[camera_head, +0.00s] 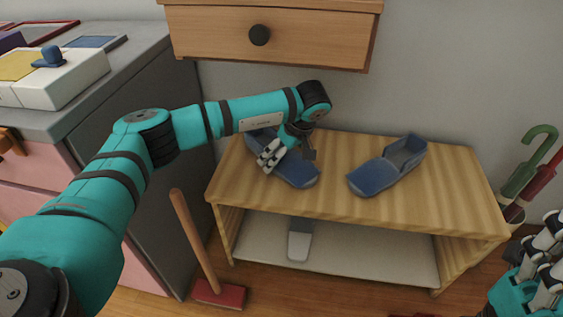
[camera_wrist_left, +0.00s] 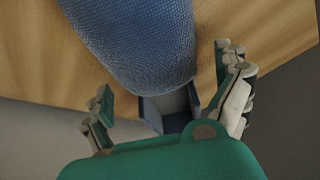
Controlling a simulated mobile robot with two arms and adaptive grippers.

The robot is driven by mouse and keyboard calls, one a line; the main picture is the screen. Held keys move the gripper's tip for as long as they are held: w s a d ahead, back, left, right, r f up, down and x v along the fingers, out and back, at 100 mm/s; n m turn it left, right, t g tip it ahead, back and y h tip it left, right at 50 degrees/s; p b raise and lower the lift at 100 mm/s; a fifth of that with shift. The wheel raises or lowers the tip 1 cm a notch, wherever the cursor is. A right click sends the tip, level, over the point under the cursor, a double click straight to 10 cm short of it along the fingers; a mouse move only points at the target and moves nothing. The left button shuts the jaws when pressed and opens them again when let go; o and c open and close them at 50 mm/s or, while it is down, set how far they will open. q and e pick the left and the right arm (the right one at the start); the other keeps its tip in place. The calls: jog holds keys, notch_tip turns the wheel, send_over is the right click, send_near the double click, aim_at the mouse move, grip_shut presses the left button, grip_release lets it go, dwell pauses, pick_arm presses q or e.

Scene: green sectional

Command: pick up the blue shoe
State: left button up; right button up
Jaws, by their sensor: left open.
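Two blue shoes lie on the top of a wooden shelf. The left blue shoe (camera_head: 292,170) is partly hidden under my left arm and gripper; the right blue shoe (camera_head: 386,167) lies clear of it. My left gripper (camera_head: 268,158) is over the heel half of the left shoe. In the left wrist view the shoe (camera_wrist_left: 145,40) runs between the two spread fingers (camera_wrist_left: 170,100), its opening close to the palm. The left gripper is open; I cannot tell whether a finger touches the shoe. My right gripper (camera_head: 545,262) shows only partly at the right edge.
The wooden shelf (camera_head: 450,205) has a light item (camera_head: 300,243) on its lower board. A drawer unit (camera_head: 300,35) hangs above. A red-headed broom (camera_head: 220,293) leans at the left, beside a grey-topped counter (camera_head: 125,45). Umbrellas (camera_head: 530,165) stand at the right.

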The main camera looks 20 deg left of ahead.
pick_arm(q)
jog(key=shift+w+a+f, duration=0.15)
jog(key=shift+a+f, duration=0.05)
jog(key=shift+f, duration=0.35)
jog(key=shift+r, duration=0.1)
jog(key=c, duration=1.2)
jog(key=shift+c, duration=0.8)
jog(key=shift+r, duration=0.1)
